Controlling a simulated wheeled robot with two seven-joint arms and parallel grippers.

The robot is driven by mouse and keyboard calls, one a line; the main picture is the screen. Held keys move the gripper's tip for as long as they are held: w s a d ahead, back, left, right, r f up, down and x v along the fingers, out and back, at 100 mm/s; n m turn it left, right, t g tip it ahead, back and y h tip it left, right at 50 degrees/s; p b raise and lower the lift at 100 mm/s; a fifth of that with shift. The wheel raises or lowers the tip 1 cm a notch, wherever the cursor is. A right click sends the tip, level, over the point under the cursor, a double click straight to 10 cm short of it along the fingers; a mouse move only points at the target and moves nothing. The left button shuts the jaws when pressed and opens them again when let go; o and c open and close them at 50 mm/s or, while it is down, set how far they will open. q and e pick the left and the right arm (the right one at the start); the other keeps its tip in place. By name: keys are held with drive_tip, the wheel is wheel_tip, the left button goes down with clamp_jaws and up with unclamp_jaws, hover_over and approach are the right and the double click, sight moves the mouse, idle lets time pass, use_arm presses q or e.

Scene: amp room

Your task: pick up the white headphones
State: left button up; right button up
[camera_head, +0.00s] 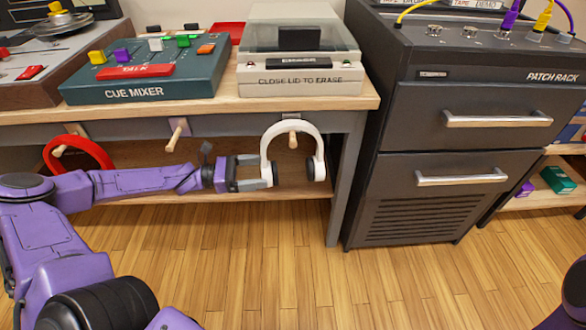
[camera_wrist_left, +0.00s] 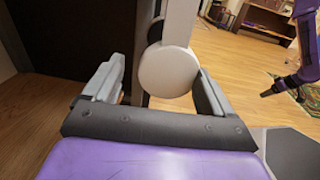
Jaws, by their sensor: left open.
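The white headphones (camera_head: 293,130) hang on a wooden peg under the front edge of the desk, band up and ear cups down. In the left wrist view one white ear cup (camera_wrist_left: 168,72) and part of the band lie ahead of the fingers. My left gripper (camera_head: 262,178) is open beside the left ear cup. In the left wrist view its fingers (camera_wrist_left: 163,95) stand on both sides of that cup, with gaps showing. Whether a finger touches it I cannot tell.
Red headphones (camera_head: 78,152) hang on another peg to the left, and an empty peg (camera_head: 178,134) is between. A desk leg (camera_head: 347,180) and the dark patch rack (camera_head: 455,130) stand on the right. The desk holds a cue mixer (camera_head: 145,80) and a lidded eraser box (camera_head: 300,80). Front floor is clear.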

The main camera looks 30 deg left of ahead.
use_arm(q)
drive_tip(key=b+x, duration=0.3)
drive_tip(key=x, duration=0.3)
drive_tip(key=shift+d, duration=0.15)
drive_tip(key=shift+r, duration=0.15)
drive_tip(key=c, duration=1.3)
drive_tip(key=shift+s+r+p, duration=0.1)
drive_tip(key=shift+r+p, duration=0.7)
drive_tip(key=shift+r, duration=0.25)
drive_tip(key=shift+c, duration=0.2)
drive_tip(key=s+d+p, duration=0.8)
drive_tip(key=s+d, duration=0.1)
drive_tip(key=s, duration=0.6)
drive_tip(key=shift+d+f, duration=0.15)
drive_tip(key=shift+f, duration=0.15)
